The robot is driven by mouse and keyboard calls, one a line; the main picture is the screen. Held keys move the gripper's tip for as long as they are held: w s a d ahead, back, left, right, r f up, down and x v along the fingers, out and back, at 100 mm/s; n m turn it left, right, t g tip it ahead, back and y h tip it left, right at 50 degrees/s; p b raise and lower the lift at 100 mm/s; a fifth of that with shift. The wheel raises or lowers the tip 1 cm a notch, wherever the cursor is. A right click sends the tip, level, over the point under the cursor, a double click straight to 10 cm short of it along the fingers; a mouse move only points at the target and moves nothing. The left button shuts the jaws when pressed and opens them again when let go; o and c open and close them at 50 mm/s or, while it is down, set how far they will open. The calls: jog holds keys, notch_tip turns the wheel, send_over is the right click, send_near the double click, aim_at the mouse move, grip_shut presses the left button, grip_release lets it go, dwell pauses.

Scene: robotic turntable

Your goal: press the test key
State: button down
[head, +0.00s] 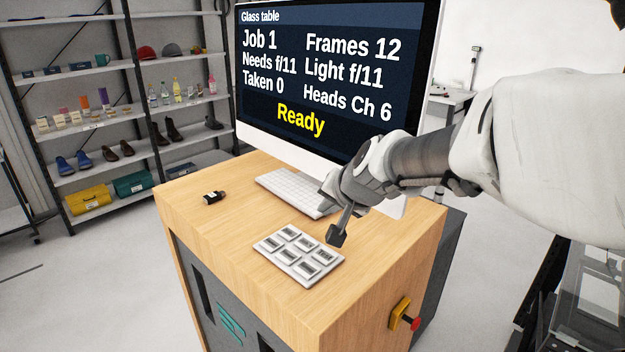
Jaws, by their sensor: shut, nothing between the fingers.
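A light grey keypad (262,249) with several keys lies on the wooden desk top near its front edge. The small labels on the keys are too blurred to read, so I cannot tell which one is the test key. My gripper (336,237) is shut and empty, pointing down. Its tips are just beyond the right end of the keypad in the picture, close to the rightmost key (325,256). I cannot tell the height of the tips above the pad; they do not appear to touch a key.
A monitor (320,85) reads "Glass table", "Taken 0" and "Ready". A white keyboard (290,190) lies before it, partly behind my gripper. A small black item (214,197) lies at left. A red button on a yellow box (402,315) sits on the desk's side. Shelves (100,70) stand behind.

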aim_at(326, 259)
jog(key=shift+f, duration=0.15)
notch_tip(326, 259, down, 8)
jog(key=b, duration=0.8)
jog(key=shift+f, duration=0.25)
dwell(1.4)
jog(key=shift+f+b, duration=0.45)
jog(key=shift+b, duration=0.1)
jog(key=shift+f+b, duration=0.4)
dwell(0.5)
jog(key=shift+r, duration=0.15)
jog(key=shift+r+p, duration=0.65)
jog(key=shift+r, duration=0.05)
